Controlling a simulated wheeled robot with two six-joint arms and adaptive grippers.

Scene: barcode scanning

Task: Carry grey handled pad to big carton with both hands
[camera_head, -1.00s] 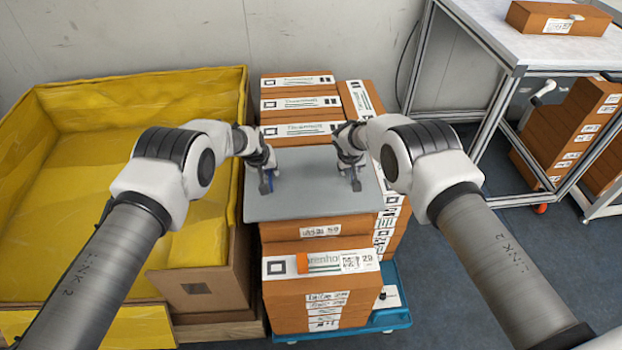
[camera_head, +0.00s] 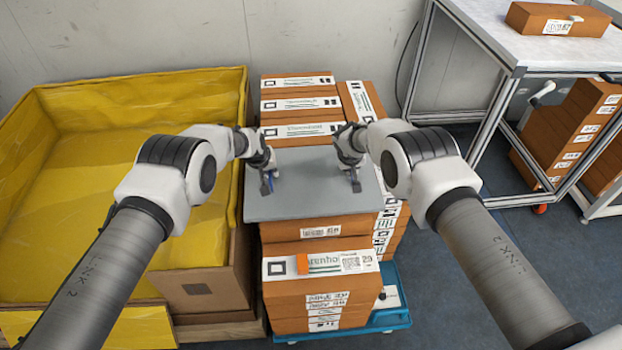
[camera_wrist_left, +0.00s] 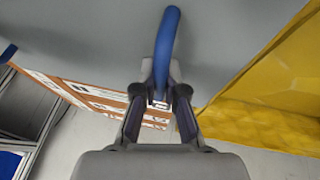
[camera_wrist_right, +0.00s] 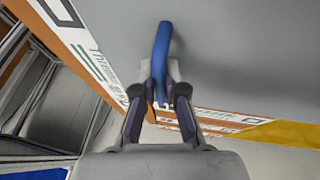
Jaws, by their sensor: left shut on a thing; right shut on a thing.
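The grey handled pad (camera_head: 315,205) is a flat plate lying over the stacked boxes in the middle of the head view. It has two blue handles. My left gripper (camera_head: 268,182) is shut on one handle, a blue loop in the left wrist view (camera_wrist_left: 167,50). My right gripper (camera_head: 354,180) is shut on the other handle, which shows in the right wrist view (camera_wrist_right: 161,55). Whether the pad touches the boxes below is hard to tell. The big carton (camera_head: 243,225) stands open just left of the stack, lined with yellow.
Brown labelled boxes (camera_head: 320,265) are stacked on a blue wheeled base (camera_head: 398,318). More boxes stand behind the pad. A white-topped table (camera_head: 480,30) with one box (camera_head: 557,18) on it is at the right. Dark floor lies clear at the lower right.

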